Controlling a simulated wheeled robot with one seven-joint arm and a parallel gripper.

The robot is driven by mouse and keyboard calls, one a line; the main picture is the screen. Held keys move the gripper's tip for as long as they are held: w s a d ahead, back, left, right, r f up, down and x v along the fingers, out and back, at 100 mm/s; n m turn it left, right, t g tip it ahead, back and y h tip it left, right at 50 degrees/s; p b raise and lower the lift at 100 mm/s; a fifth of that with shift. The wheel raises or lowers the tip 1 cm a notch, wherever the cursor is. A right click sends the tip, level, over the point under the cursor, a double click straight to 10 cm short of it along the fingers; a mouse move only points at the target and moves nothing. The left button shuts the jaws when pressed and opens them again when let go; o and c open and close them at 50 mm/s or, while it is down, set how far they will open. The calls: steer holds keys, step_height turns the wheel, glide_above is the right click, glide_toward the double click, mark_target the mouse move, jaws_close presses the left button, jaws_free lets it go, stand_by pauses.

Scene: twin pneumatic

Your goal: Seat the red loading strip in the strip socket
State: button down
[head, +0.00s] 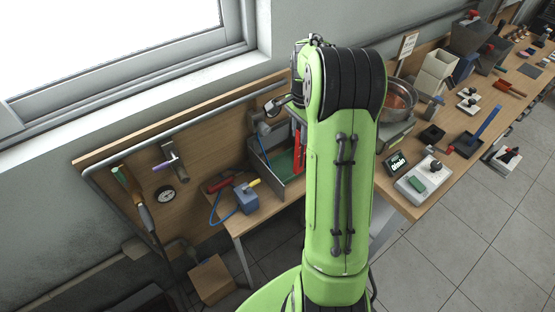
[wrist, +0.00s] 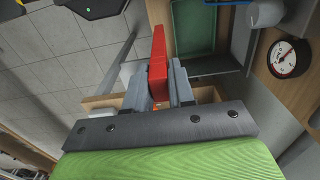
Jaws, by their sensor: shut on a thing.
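The red loading strip (wrist: 158,48) is gripped between the two grey fingers of my gripper (wrist: 158,75) in the wrist view. Its free end sticks out past the fingertips. In the head view a red upright piece (head: 298,150), which looks like the same strip, shows at the left edge of my green arm, by the green-lined tray (head: 281,162). My arm hides most of the gripper there. In the wrist view the strip is beside the tray (wrist: 214,58), and I cannot tell whether they touch. I cannot make out the strip socket in either view.
A blue block with a yellow top (head: 246,198) and a red cylinder (head: 220,182) are on the bench left of the tray. A round gauge (head: 167,196) is on the wooden backboard. A metal bowl (head: 398,97) and a control box (head: 424,178) are right of my arm.

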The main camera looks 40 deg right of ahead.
steer(key=b, duration=0.1)
glide_above(298, 173)
steer(key=f, duration=0.9)
steer(key=shift+w+d+f, duration=0.3)
steer(key=shift+f, duration=0.1)
steer(key=c, duration=1)
jaws_free()
steer(key=shift+o, duration=0.2)
